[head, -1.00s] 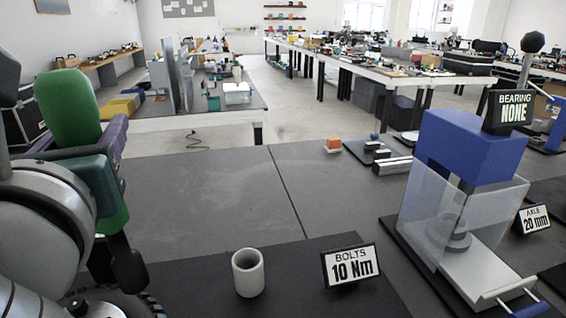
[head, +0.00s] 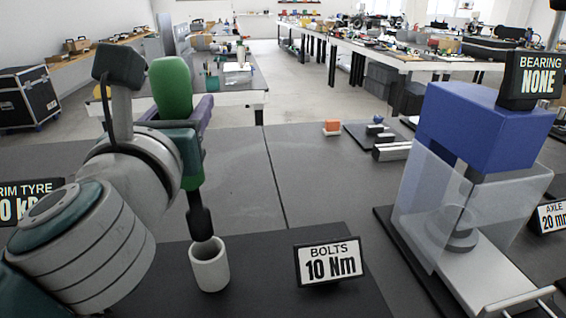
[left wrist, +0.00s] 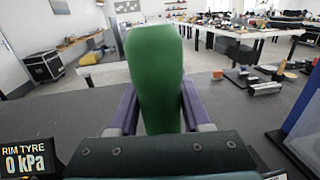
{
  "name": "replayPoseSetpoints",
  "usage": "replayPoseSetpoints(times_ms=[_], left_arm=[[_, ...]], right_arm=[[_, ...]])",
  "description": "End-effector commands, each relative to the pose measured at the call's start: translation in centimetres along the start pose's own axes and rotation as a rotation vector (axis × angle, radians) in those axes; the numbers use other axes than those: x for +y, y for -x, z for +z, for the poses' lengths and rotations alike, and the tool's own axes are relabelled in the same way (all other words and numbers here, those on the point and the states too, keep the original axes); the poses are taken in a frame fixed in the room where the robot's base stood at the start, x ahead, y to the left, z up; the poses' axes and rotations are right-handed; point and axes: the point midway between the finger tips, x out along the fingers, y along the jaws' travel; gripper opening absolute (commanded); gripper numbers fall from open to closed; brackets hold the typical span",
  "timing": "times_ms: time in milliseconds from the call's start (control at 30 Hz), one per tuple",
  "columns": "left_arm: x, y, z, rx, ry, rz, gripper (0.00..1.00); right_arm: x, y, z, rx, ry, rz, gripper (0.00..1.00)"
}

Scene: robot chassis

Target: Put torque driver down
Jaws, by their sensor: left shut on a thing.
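The torque driver (head: 172,88) has a green handle and a dark shaft that points down. My left gripper (head: 197,118) is shut on its handle and holds it upright. The white cylindrical cup (head: 209,267) stands on the dark mat, and the driver's dark tip is at its mouth, at the rim or just inside. I cannot tell how deep the tip is. In the left wrist view the green handle (left wrist: 154,75) sits between the purple fingers. My right gripper is not in view.
A sign reading "BOLTS 10 Nm" (head: 329,264) stands right of the cup. A blue press with a clear guard (head: 481,140) stands at the right. An orange block (head: 332,127) and grey metal parts lie farther back. The table's middle is clear.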

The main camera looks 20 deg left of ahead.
Motion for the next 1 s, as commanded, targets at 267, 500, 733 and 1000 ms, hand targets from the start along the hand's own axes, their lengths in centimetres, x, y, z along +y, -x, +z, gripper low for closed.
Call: replayPoseSetpoints(times_ms=[267,500,733,1000], left_arm=[[0.0,0.1,-5.4,-0.005,-0.001,-0.002,0.00],[0.0,0.1,-8.1,-0.004,-0.003,-0.002,0.00],[0.0,0.2,-9.9,-0.006,-0.001,-0.001,0.00],[0.0,0.2,-10.0,-0.006,0.000,-0.001,0.00]], right_arm=[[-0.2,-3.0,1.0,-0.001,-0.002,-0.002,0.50],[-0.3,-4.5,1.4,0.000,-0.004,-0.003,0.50],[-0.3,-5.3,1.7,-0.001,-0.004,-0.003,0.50],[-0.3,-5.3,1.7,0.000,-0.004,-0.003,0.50]])
